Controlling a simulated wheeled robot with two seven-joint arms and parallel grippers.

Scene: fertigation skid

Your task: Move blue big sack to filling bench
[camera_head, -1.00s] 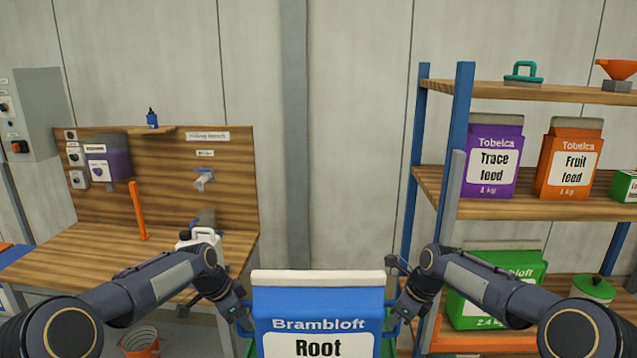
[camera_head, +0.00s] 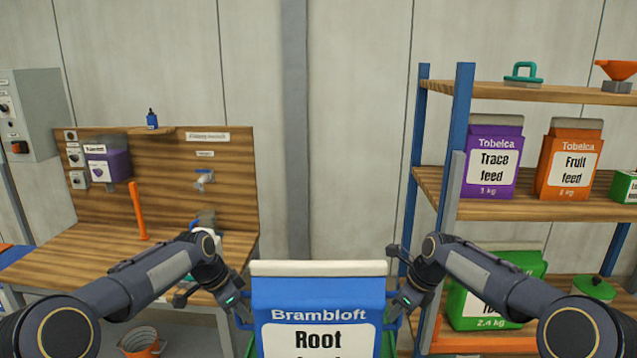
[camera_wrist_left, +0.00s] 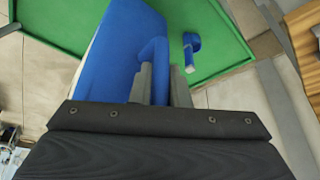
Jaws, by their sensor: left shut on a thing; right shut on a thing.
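The blue big sack (camera_head: 318,294), labelled "Brambloft Root", stands upright between my two grippers at the bottom middle of the head view; its lower part is cut off. My left gripper (camera_head: 243,318) is shut on the sack's left side. In the left wrist view its fingers (camera_wrist_left: 160,85) are closed around a blue handle on the blue sack (camera_wrist_left: 118,50). My right gripper (camera_head: 397,312) is shut at the sack's right side; its fingertips are partly hidden. The filling bench (camera_head: 75,246) is at the left, with a wooden top and back board.
A green tray-like surface (camera_wrist_left: 222,45) lies below the sack. A shelf rack (camera_head: 570,207) at the right holds purple, orange and green packs. A white canister stands on the bench's right end, partly behind my left arm. An orange bucket (camera_head: 143,342) is on the floor.

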